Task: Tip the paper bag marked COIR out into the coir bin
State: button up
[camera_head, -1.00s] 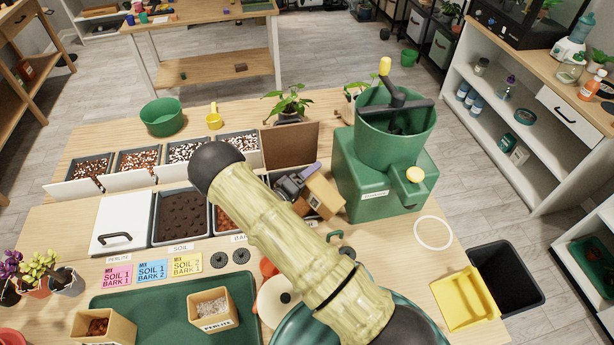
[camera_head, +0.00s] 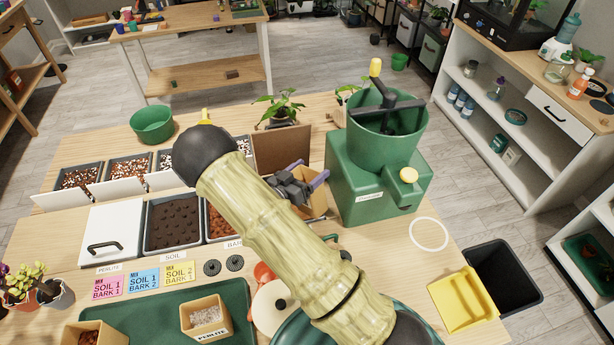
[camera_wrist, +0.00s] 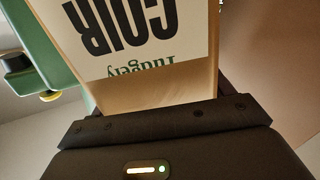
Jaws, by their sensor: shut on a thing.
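The tan paper bag (camera_head: 317,205) is held in my gripper (camera_head: 306,183), beside the green machine. In the wrist view the bag (camera_wrist: 145,60) fills the space ahead of the jaws (camera_wrist: 165,118). Its white label reads COIR, upside down in that picture. My gripper is shut on the bag. In the head view the bag is partly hidden by the gripper, and its mouth and contents cannot be made out. A raised brown panel (camera_head: 282,148) stands behind the gripper. My arm covers the bench in front, and no bin marked COIR can be read.
The green machine (camera_head: 375,175) stands close right of the bag. Bins of soil (camera_head: 178,222) and bark (camera_head: 217,222) lie left, beside a white lid (camera_head: 113,232). A yellow scoop-like tray (camera_head: 462,300) and a white ring (camera_head: 429,234) lie right.

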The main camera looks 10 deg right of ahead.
jog(key=m+b, duration=0.2)
jog(key=shift+f+m, duration=0.3)
jog(key=shift+f, duration=0.05)
jog(key=shift+r+m, duration=0.15)
jog(key=shift+m, duration=0.25)
jog(key=shift+r, duration=0.1)
